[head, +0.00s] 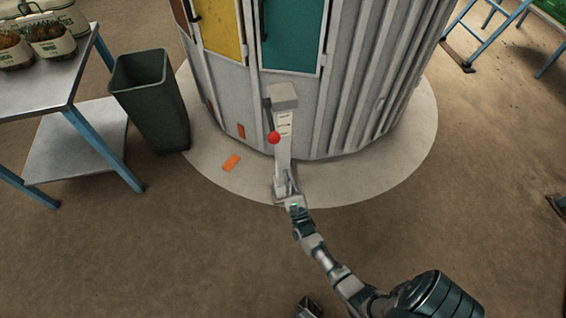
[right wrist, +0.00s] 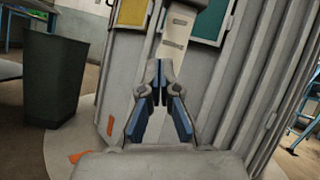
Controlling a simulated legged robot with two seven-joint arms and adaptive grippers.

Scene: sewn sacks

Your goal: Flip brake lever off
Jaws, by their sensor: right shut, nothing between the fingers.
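The brake lever is a dark rod with a red ball knob (head: 274,137). It hangs down from a grey box on top of a pale post (head: 283,155), in front of the ribbed round booth. The post also shows in the right wrist view (right wrist: 176,38), where no red knob is in sight. My right gripper (head: 290,181) is low in front of the post, below the red knob and apart from it. In the right wrist view its fingers (right wrist: 161,78) are closed together and empty.
The grey booth (head: 365,90) with yellow and teal panels stands on a pale round base (head: 400,160). A dark bin (head: 150,105) and a metal table (head: 75,150) are at left. An orange piece (head: 231,162) lies on the base. The floor in front is mostly clear.

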